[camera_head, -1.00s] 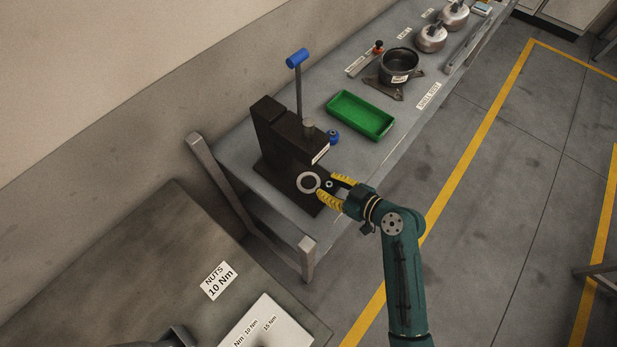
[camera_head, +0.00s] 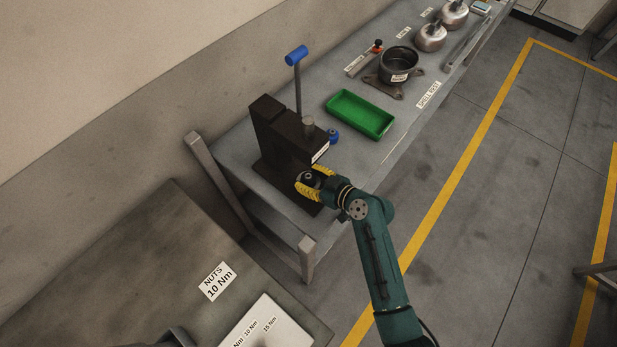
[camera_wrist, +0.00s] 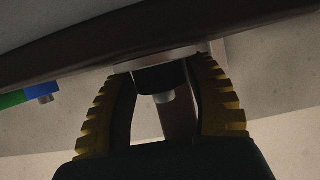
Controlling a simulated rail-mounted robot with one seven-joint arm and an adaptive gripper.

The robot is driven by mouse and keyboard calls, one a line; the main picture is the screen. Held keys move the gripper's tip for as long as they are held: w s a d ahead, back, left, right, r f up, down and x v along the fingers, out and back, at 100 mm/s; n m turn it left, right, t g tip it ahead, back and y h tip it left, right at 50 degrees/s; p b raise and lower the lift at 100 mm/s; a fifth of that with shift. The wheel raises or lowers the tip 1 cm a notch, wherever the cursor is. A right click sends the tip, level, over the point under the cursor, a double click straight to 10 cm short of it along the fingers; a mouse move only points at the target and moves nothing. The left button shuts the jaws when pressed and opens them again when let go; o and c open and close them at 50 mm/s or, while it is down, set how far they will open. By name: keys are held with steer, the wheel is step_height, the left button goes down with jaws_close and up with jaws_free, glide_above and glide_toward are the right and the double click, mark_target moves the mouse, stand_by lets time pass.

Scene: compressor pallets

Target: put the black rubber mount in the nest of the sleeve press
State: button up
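The black rubber mount (camera_head: 309,176) is between the yellow fingers of my gripper (camera_head: 308,183), with a metal stud at its middle. The sleeve press (camera_head: 278,135) is a dark block with a blue-tipped lever, standing on the bench. My gripper is at the front of the press, over the spot of its pale ring nest, which the fingers and mount hide in the head view. In the wrist view, the mount (camera_wrist: 158,79) lies between both fingertips, against a pale edge that looks like the nest (camera_wrist: 180,54). I cannot tell whether the mount is seated in it.
A green tray (camera_head: 338,101) and a small blue part (camera_head: 333,135) are beside the press. A dark pot (camera_head: 399,65) and silver domes (camera_head: 431,38) stand farther along the bench. The press column and ram (camera_head: 308,128) rise close behind my gripper.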

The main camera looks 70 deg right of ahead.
steer(key=shift+o, duration=0.6)
steer(key=shift+s+r+p, duration=0.1)
steer(key=shift+r+p, duration=0.15)
steer(key=shift+p, duration=0.05)
steer(key=v, duration=1.1)
steer(key=shift+s+a+r+p, duration=0.15)
steer(key=shift+s+a+p, duration=0.1)
steer(key=shift+s+p, duration=0.05)
